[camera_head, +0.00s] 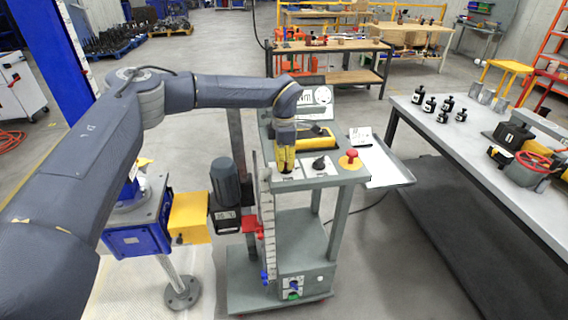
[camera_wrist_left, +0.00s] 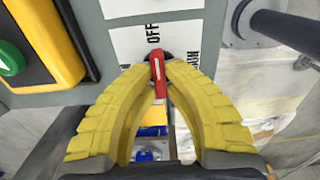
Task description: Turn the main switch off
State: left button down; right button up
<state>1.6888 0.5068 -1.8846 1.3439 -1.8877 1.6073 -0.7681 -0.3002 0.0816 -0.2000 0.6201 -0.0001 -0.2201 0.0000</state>
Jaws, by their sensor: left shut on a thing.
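The main switch shows in the left wrist view as a red handle (camera_wrist_left: 158,76) on a round dark base. A white plate marked OFF (camera_wrist_left: 153,35) lies beyond it. My left gripper (camera_wrist_left: 157,68) has its yellow fingertips closed in on both sides of the red handle. In the head view my left gripper (camera_head: 285,168) points down at the left part of the grey control panel (camera_head: 310,181) and hides the switch there. The handle's exact angle to the label is hard to tell. My right gripper is in neither view.
A black knob (camera_head: 319,163) and a red mushroom button (camera_head: 351,155) on a yellow base sit right of my gripper. A yellow-edged box (camera_head: 318,141) lies behind.

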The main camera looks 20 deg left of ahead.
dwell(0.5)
pick_arm(q)
jog(key=c, duration=1.5)
grip_release()
jog(key=shift+o, duration=0.2)
notch_tip(320, 180, up, 12)
